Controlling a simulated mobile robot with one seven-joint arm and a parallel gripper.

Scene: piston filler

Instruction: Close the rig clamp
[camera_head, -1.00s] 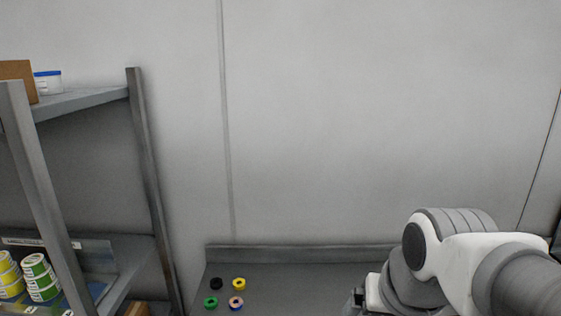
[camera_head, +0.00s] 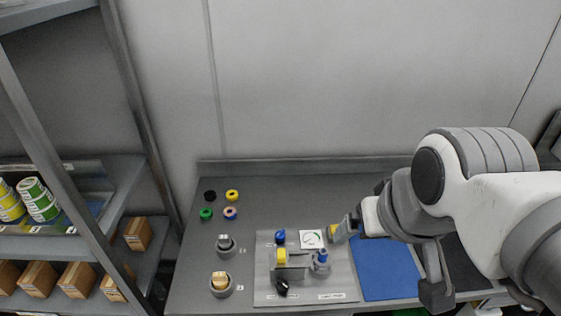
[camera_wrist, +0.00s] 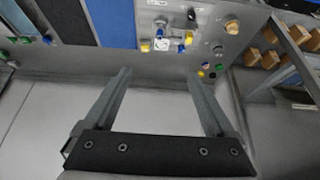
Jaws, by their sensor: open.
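The rig stands on a light grey board (camera_head: 262,293) on the bench. It has a blue knob (camera_head: 280,237), a yellow block (camera_head: 282,257), a black handle (camera_head: 282,288) at the front, and a blue-topped cylinder (camera_head: 322,258). Which part is the clamp is hard to tell; the black handle may be its lever. In the wrist view the rig shows small at the top, with the black handle (camera_wrist: 191,15). My gripper (camera_wrist: 160,78) is open and empty, its fingers spread. In the head view it is right of the gauge, above the bench and apart from the handle.
Several coloured rings (camera_head: 230,213) and two round holders (camera_head: 220,287) are to the left. A shelf (camera_head: 140,190) with boxes borders the left side.

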